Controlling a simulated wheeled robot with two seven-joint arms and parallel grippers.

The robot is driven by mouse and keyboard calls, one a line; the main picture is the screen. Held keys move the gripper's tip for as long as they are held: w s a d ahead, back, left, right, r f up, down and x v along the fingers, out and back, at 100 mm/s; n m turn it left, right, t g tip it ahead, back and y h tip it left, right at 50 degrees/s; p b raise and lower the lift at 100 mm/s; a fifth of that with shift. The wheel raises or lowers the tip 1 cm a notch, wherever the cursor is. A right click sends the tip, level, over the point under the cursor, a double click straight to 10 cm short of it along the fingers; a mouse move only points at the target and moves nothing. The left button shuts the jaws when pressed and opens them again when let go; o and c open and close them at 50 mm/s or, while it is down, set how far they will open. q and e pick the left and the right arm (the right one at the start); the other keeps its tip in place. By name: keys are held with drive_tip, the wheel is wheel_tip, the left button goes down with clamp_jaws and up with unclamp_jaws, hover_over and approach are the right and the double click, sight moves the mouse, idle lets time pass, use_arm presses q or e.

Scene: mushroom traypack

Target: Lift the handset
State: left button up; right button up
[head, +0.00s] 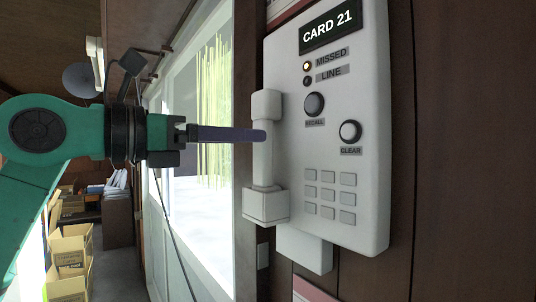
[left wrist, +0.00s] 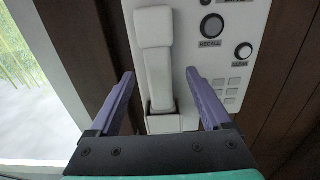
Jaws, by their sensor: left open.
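The white handset (head: 265,150) hangs upright at the left side of a white wall phone (head: 371,175). Its lower end sits in a cradle cup (head: 266,205). In the left wrist view the handset (left wrist: 156,62) stands between the two purple fingers of my left gripper (left wrist: 163,88), with a gap on both sides. In the head view my left gripper (head: 262,136) points right at the handset's middle, and its fingertip overlaps the handset. The fingers are apart. Whether they touch the handset is unclear. My right gripper is not in view.
The phone has a CARD 21 display (head: 330,30), a lit MISSED lamp (head: 307,66), RECALL (head: 314,104) and CLEAR (head: 350,131) buttons and a keypad (head: 329,196). A bright window (head: 205,110) lies left of it. Cardboard boxes (head: 70,252) stand at the far left.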

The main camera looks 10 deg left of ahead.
sight(257, 185)
use_arm(q)
drive_tip(key=p+x, duration=0.1)
drive_tip(key=x, duration=0.1)
drive_tip(key=p+x, duration=0.1)
drive_tip(key=x, duration=0.1)
drive_tip(key=shift+w+f, duration=0.2)
drive_tip(key=shift+w, duration=0.2)
drive_tip(key=shift+d, duration=0.1)
drive_tip(key=c, duration=0.6)
drive_tip(key=shift+s, duration=0.1)
clamp_jaws()
drive_tip(key=shift+r, duration=0.15)
